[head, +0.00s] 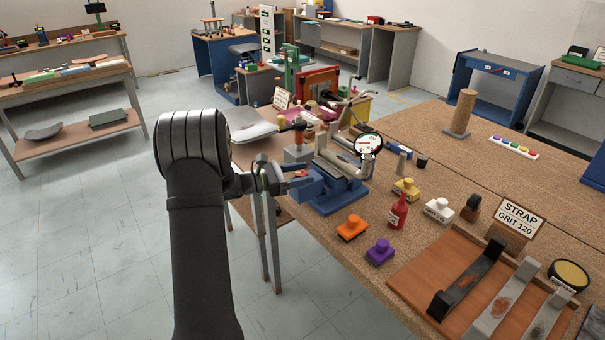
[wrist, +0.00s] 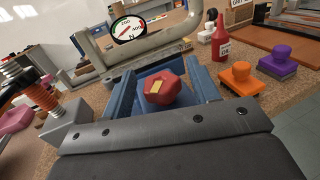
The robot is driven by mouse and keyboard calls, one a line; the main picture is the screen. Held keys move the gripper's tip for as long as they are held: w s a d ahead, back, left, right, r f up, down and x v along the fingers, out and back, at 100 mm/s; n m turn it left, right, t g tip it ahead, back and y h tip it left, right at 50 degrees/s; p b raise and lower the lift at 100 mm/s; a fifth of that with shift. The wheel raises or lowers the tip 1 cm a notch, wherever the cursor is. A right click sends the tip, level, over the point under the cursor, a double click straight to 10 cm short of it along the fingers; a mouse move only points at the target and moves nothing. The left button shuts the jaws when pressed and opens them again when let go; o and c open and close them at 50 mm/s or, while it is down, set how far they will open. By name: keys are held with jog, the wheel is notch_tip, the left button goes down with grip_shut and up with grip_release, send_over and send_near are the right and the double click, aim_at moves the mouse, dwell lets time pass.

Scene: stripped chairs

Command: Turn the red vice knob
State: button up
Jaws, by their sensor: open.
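The red vice knob (wrist: 165,88) is faceted, with a yellow mark on its face, and sits in the middle of the wrist view. A small part of the red knob (head: 301,173) shows in the head view, at the near left end of the blue vice (head: 343,197). My gripper (head: 304,180) is at the knob. In the wrist view its blue fingers (wrist: 161,78) are open, one on each side of the knob, with gaps visible. Whether either fingertip touches the knob cannot be told.
A dial gauge (head: 368,145) stands by the vice. A red bottle (head: 398,212), orange block (head: 352,228) and purple block (head: 380,251) stand to the right on the cork-topped bench (head: 318,248). A spring post on a grey block (wrist: 65,122) is close on the left.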

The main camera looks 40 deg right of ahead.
jog(key=shift+s+d, duration=0.1)
jog(key=shift+d, duration=0.2)
jog(key=c, duration=1)
jog(key=shift+g, duration=0.3)
jog(key=m+g+y, duration=0.2)
jog(key=m+g, duration=0.1)
jog(key=g, duration=0.1)
jog(key=shift+f+m+y, duration=0.1)
jog(key=shift+m+y, duration=0.2)
jog(key=shift+s+m+g+y, duration=0.1)
jog(key=shift+m+g+y, duration=1.15)
jog(key=shift+g, duration=0.35)
jog(key=shift+a+y, duration=0.1)
jog(key=shift+y, duration=0.15)
